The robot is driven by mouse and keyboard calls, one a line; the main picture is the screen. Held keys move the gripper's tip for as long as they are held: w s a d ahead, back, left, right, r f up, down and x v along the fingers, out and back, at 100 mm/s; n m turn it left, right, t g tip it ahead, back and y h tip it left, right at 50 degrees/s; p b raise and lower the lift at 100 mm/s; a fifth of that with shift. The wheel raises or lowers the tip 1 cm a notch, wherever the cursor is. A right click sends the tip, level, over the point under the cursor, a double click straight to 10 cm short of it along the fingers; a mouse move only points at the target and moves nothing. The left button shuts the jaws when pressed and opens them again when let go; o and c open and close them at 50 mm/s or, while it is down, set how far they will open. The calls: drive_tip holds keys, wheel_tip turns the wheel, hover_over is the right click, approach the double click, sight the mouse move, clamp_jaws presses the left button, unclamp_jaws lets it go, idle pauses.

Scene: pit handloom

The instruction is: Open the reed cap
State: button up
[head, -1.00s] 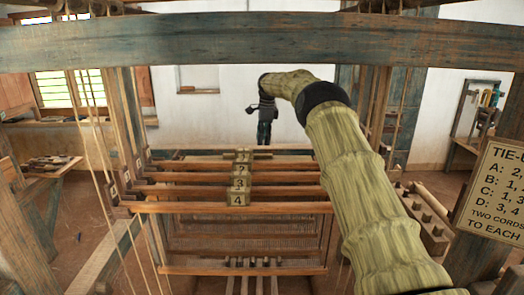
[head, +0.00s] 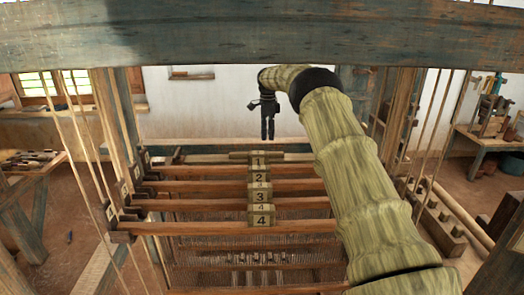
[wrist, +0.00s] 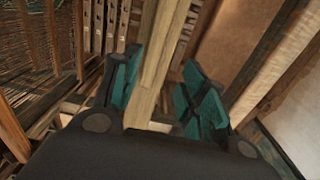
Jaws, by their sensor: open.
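My gripper (head: 268,129) hangs at the far side of the loom in the head view, pointing down. Its fingers are small and dark there. In the wrist view my gripper (wrist: 165,92) has its teal finger pads apart. A pale wooden bar (wrist: 160,50) runs lengthwise through the gap between them; contact with the pads cannot be told. In the head view a pale wooden bar (head: 205,158) lies across the loom behind the numbered shafts, just below my gripper. It looks like the reed cap, but no label shows and its fastening cannot be made out.
Several numbered shafts (head: 200,201) cross the loom in front of my gripper. A thick blue-grey beam (head: 200,40) spans the top. Cords hang at both sides. A bench (head: 480,140) stands at the right, and a table with tools (head: 35,163) at the left.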

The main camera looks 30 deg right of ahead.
drive_tip(key=f, duration=0.1)
drive_tip(key=a+f+p, duration=0.1)
drive_tip(key=s+f+p, duration=0.1)
drive_tip(key=shift+s+a+f, duration=0.1)
drive_tip(key=shift+a+f, duration=0.05)
drive_tip(key=shift+f, duration=0.2)
drive_tip(key=f+p, duration=0.1)
drive_tip(key=f, duration=0.1)
drive_tip(key=w+f, duration=0.1)
drive_tip(key=f, duration=0.1)
drive_tip(key=shift+w+f+p, duration=0.15)
drive_tip(key=shift+w+p, duration=0.05)
drive_tip(key=shift+p, duration=0.15)
drive_tip(key=shift+s+d+f, duration=0.15)
drive_tip(key=shift+d+f, duration=0.05)
drive_tip(key=shift+f, duration=0.1)
drive_tip(key=shift+s, duration=0.35)
drive_tip(key=shift+w+a+f, duration=0.15)
drive_tip(key=shift+w+a, duration=0.05)
drive_tip(key=shift+w, duration=0.1)
drive_tip(key=shift+c, duration=0.2)
drive_tip(key=shift+s+d, duration=0.15)
drive_tip(key=shift+s, duration=0.05)
drive_tip(key=c, duration=0.7)
clamp_jaws()
